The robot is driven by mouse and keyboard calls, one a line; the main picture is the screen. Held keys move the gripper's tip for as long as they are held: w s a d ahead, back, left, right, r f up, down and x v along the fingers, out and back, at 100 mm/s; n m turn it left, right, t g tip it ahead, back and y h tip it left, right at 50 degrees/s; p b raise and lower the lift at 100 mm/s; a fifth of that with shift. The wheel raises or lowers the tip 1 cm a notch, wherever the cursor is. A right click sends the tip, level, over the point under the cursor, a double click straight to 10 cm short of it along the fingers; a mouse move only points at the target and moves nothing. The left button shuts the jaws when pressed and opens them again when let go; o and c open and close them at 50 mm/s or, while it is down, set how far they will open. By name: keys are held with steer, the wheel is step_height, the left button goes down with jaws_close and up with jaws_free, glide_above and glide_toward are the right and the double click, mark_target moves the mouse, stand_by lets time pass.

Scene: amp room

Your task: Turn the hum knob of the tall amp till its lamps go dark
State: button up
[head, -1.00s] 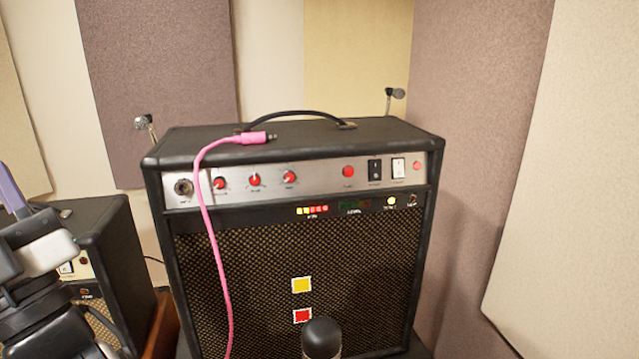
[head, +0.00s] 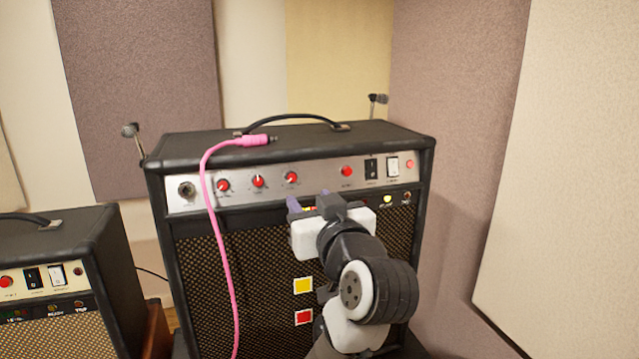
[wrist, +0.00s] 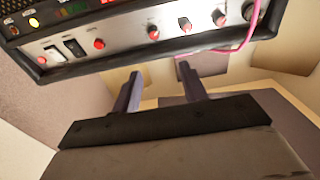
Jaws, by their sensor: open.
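The tall black amp (head: 300,140) stands in the middle of the head view. Its silver panel carries three red knobs (head: 258,181) on the left and one red knob (head: 347,172) further right; the labels are too small to read, so I cannot tell which is hum. In the wrist view the panel appears upside down, with the single red knob (wrist: 99,43) and a lit lamp row (wrist: 75,8). My gripper (head: 309,200) is open and empty in front of the amp, below the panel knobs, touching none visibly. It hides most of the lamp row in the head view.
A pink cable (head: 213,200) lies over the amp top and hangs down its front, left of my gripper. A smaller amp (head: 60,245) stands at left. Two switches (head: 371,169) sit right of the single knob. Padded walls close in at right.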

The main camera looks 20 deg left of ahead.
steer(key=p, duration=0.4)
glide_toward(292, 177)
steer(key=x, duration=0.8)
steer(key=shift+b, duration=0.3)
jaws_close()
